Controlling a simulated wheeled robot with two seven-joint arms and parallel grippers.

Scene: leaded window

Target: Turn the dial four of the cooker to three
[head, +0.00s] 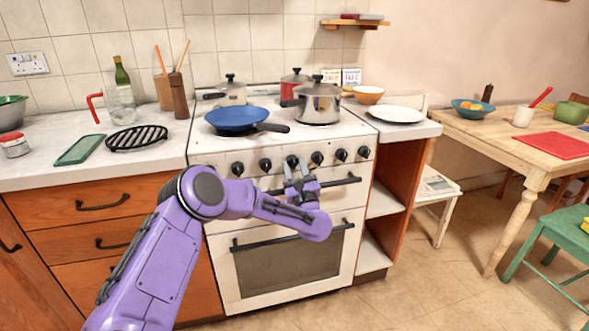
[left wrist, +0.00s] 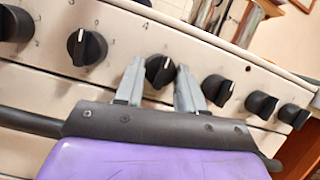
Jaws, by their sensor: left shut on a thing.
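The white cooker (head: 215,150) has a front panel with a row of several black dials. My left gripper (head: 297,172) is at this panel, at the third dial from the left, which is the fourth from the right. In the left wrist view my left gripper's two grey fingers (left wrist: 160,88) stand on either side of that black dial (left wrist: 158,70) and are shut on it. Its white mark points up and slightly right in that view. The number it points at is not readable. My right gripper is not in view.
A blue pan (head: 235,120) and a steel pot (head: 318,105) stand on the hob. An oven door handle (head: 340,182) runs just below the dials. Neighbouring dials (left wrist: 87,46) (left wrist: 217,90) sit close on both sides. The floor right of the cooker is partly clear.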

